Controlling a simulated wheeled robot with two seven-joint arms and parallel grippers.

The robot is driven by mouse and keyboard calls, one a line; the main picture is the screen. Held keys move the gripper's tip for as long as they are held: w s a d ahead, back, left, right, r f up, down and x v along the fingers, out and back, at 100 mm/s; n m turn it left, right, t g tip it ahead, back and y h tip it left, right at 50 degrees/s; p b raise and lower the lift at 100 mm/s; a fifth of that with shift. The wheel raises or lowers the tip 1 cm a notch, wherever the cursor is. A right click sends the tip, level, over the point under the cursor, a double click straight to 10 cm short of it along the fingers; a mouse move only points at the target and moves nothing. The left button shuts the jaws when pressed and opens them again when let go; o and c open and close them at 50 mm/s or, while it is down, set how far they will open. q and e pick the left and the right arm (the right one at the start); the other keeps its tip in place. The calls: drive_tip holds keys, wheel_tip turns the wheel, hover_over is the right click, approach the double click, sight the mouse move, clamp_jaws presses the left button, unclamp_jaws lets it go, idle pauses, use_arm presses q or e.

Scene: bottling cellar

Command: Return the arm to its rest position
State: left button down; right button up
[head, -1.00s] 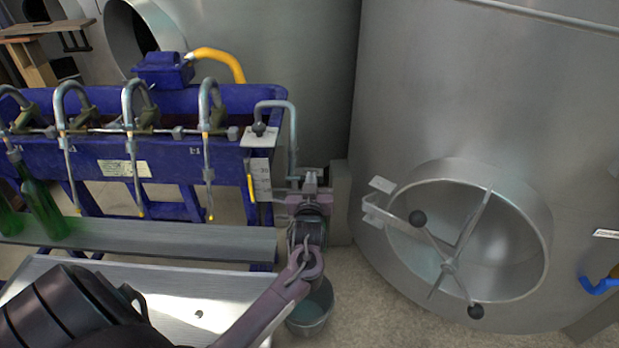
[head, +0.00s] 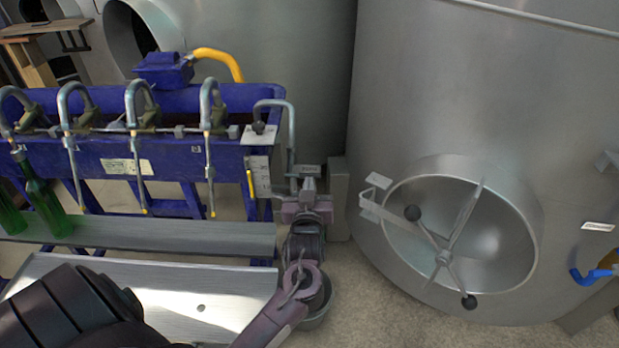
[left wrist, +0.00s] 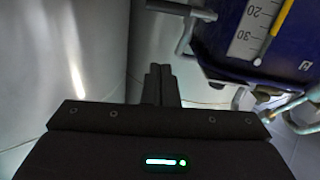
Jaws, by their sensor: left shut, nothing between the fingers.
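My left gripper (head: 308,184) is at the end of the arm that rises from the bottom of the head view. It is in front of the right end of the blue filling machine (head: 222,158), by the scale plate. In the left wrist view its two dark fingers (left wrist: 160,84) lie together with nothing between them. Whether it touches the machine's fittings I cannot tell. My right gripper does not show.
Green bottles (head: 45,208) stand on the shelf (head: 180,238) at left. Floor shows between arm and tank.

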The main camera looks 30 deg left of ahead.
use_arm(q)
drive_tip(key=s+d+f+m+g+h, duration=0.2)
drive_tip(key=s+d+f, duration=0.15)
drive_tip(key=f, duration=0.85)
drive_tip(key=s+d+f+m+g+h, duration=0.25)
drive_tip(key=s+f, duration=0.25)
drive_tip(key=f, duration=0.6)
drive_tip(key=s+d+f+m+g+h, duration=0.1)
drive_tip(key=s+d+f+m+h, duration=0.25)
drive_tip(key=f, duration=0.85)
drive_tip(key=s+f+g, duration=0.2)
drive_tip(key=s+f, duration=0.4)
drive_tip(key=s, duration=0.5)
drive_tip(key=s+f+m+g, duration=0.1)
drive_tip(key=s+f+g, duration=0.2)
drive_tip(key=s+f, duration=0.3)
drive_tip(key=s+d+f+g+h, duration=0.1)
drive_tip(key=s+f+g, duration=0.2)
drive_tip(key=s+f, duration=0.4)
drive_tip(key=s, duration=0.9)
drive_tip(key=shift+s+m, duration=0.15)
drive_tip(key=shift+m, duration=0.15)
drive_tip(key=shift+g, duration=0.25)
